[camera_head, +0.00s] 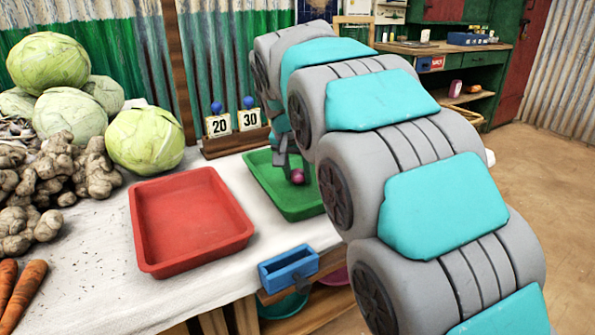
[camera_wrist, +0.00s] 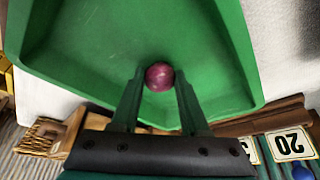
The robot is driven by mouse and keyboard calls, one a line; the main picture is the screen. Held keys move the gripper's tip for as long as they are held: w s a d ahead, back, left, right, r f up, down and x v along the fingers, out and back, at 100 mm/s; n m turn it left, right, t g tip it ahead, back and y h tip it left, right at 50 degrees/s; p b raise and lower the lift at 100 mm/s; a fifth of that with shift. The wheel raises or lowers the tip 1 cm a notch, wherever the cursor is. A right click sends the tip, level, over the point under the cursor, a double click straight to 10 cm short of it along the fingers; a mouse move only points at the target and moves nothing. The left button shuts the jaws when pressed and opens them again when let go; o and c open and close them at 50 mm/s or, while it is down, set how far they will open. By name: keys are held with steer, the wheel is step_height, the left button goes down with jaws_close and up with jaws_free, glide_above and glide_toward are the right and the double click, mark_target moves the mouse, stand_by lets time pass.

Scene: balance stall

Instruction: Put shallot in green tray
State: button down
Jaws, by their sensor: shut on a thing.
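The shallot (camera_head: 298,176) is small, round and purple-red. It also shows in the wrist view (camera_wrist: 159,77), between the fingertips of my gripper (camera_wrist: 157,85). My gripper (camera_head: 292,172) is shut on the shallot and points down over the green tray (camera_head: 277,191). The green tray fills most of the wrist view (camera_wrist: 90,50), with its floor behind the shallot. I cannot tell whether the shallot touches the tray floor. My arm hides the right part of the green tray in the head view.
An empty red tray (camera_head: 190,222) lies left of the green tray. Cabbages (camera_head: 146,139), ginger-like roots (camera_head: 50,180) and carrots (camera_head: 22,290) are at the left. Number cards (camera_head: 234,122) stand behind the green tray. A blue box (camera_head: 289,269) sits at the table's front edge.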

steer(key=shift+c, duration=2)
jaws_free()
steer(key=v, duration=1.2)
